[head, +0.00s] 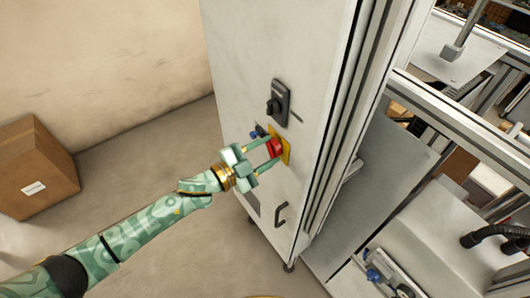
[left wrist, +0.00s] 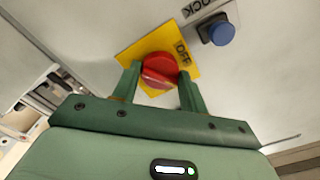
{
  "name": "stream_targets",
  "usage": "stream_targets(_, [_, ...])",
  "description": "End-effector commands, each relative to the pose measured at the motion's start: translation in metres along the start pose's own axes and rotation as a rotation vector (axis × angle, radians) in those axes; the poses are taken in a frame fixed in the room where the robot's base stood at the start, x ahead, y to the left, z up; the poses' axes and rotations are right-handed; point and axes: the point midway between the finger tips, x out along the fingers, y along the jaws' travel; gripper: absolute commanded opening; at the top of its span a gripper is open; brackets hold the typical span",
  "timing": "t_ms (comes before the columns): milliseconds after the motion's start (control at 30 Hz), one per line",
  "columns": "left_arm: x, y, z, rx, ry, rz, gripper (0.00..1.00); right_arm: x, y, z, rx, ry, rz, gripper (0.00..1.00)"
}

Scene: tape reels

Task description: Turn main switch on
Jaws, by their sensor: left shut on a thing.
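The main switch is a red rotary knob (head: 274,147) on a yellow plate (head: 285,157), on the front of a tall light-grey cabinet (head: 300,60). In the left wrist view the red knob (left wrist: 160,71) sits between the fingers, and the yellow plate (left wrist: 135,52) bears the word OFF beside it. My left gripper (head: 268,151) reaches in from the lower left and is shut on the red knob; its green fingers (left wrist: 160,82) stand on either side of it. My right gripper is not in view.
A black handle-like fitting (head: 278,103) is above the knob, and a blue button (left wrist: 221,33) is beside the plate. A black pull handle (head: 281,214) is lower on the cabinet. A cardboard box (head: 36,168) stands on the floor at left; machine framing fills the right.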

Motion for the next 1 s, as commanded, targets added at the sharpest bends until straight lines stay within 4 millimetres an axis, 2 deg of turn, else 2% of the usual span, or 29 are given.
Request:
stream_targets(500, [0.0, 0.001, 0.001, 0.437, 0.0, 0.0, 0.2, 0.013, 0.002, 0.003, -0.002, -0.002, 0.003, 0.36])
stream_targets(800, [0.0, 0.001, 0.001, 0.576, 0.0, 0.001, 0.2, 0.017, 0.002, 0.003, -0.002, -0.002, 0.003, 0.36])
stream_targets(1000, [0.0, 0.001, 0.001, 0.61, 0.0, 0.001, 0.2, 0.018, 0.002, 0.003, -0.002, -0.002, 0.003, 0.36])
